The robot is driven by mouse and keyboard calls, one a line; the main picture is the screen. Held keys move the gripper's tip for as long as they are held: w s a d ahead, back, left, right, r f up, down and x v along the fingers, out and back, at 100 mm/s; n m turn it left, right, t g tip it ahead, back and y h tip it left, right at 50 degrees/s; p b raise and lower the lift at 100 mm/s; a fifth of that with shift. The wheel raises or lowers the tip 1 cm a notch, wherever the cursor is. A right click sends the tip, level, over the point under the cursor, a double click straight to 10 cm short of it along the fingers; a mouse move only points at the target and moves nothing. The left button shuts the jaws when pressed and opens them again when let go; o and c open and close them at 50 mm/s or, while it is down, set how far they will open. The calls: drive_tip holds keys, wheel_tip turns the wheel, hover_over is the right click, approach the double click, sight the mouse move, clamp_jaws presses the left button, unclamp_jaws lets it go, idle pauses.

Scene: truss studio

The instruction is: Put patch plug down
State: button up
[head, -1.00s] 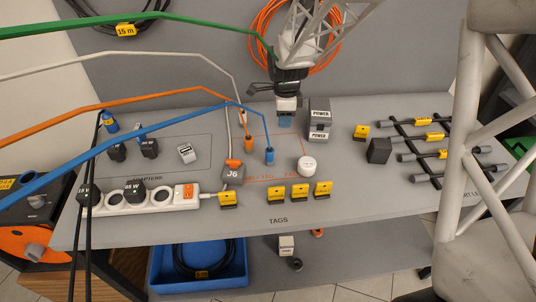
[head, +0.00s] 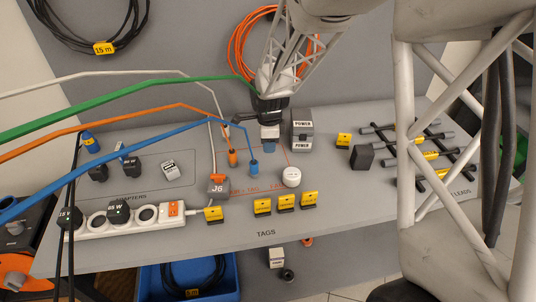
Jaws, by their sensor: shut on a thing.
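My gripper (head: 269,131) is above the back middle of the grey bench, left of the grey POWER box. It is shut on the patch plug (head: 270,146), whose blue-grey lower end shows below the fingers. The green cable (head: 150,83) runs from the left to the gripper. The plug's upper part is hidden by the fingers. The plug points down, close over the bench; I cannot tell whether it touches.
A blue plug (head: 254,167) and an orange plug (head: 232,158) stand nearby on the left. The POWER box (head: 302,130) is close on the right. A white round puck (head: 291,177), several yellow tags (head: 286,201) and a power strip (head: 145,215) lie nearer the front.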

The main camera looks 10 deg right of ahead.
sight(269, 160)
drive_tip(key=shift+f, duration=0.45)
drive_tip(key=shift+f, duration=1.85)
drive_tip(key=shift+f, duration=0.15)
drive_tip(key=o, duration=0.9)
wheel_tip(269, 160, up, 12)
drive_tip(key=shift+r, duration=0.15)
